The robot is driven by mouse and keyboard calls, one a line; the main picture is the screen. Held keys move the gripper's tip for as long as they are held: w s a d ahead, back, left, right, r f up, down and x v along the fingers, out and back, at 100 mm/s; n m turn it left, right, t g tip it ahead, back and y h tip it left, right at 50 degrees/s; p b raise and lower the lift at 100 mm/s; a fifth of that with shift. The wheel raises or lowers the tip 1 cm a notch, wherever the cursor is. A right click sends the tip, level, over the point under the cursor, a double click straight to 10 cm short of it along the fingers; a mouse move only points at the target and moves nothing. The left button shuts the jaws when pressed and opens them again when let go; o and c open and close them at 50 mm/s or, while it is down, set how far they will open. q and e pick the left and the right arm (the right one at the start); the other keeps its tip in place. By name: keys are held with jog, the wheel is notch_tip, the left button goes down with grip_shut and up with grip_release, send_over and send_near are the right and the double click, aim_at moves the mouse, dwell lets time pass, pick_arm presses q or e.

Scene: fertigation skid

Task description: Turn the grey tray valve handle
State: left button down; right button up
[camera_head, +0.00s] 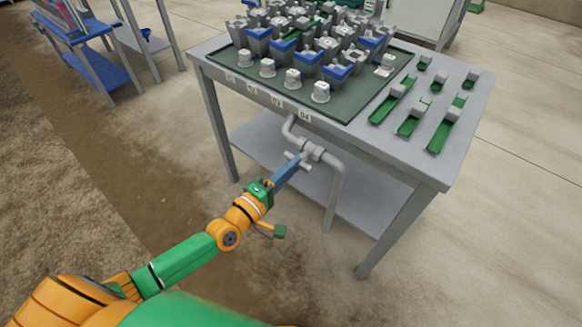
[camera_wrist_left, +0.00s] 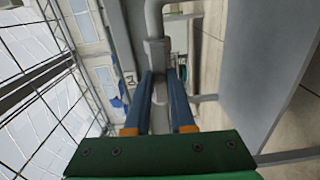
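The grey valve handle (camera_head: 297,160) is a small cross bar on the front of the grey valve and bent pipe (camera_head: 338,185), below the table top's front edge. My left gripper (camera_head: 291,167) has its blue fingers reaching up to the handle. In the left wrist view, the two fingers (camera_wrist_left: 161,82) stand on either side of the grey valve part (camera_wrist_left: 159,92). Little gap shows, but whether they press on it cannot be told. The fingertips partly hide the handle in the head view. My right gripper is in neither view.
The grey table (camera_head: 463,92) has a lower shelf and bears a dark green tray (camera_head: 345,108) of grey and blue pots. Number labels run along its front edge. Green trowel-like pieces (camera_head: 408,126) lie at the right. A blue-shelved rack (camera_head: 100,68) stands far left. The floor in front is open.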

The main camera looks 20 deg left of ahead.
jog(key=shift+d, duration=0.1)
pick_arm(q)
jog(key=shift+m, duration=0.3)
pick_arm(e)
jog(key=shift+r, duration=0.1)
pick_arm(q)
jog(key=m+p, duration=0.4)
jog(key=m, duration=1.2)
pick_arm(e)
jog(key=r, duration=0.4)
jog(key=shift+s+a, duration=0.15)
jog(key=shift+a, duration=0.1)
pick_arm(q)
jog(key=shift+m, duration=0.4)
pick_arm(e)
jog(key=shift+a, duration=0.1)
pick_arm(q)
jog(key=c, duration=0.8)
grip_release()
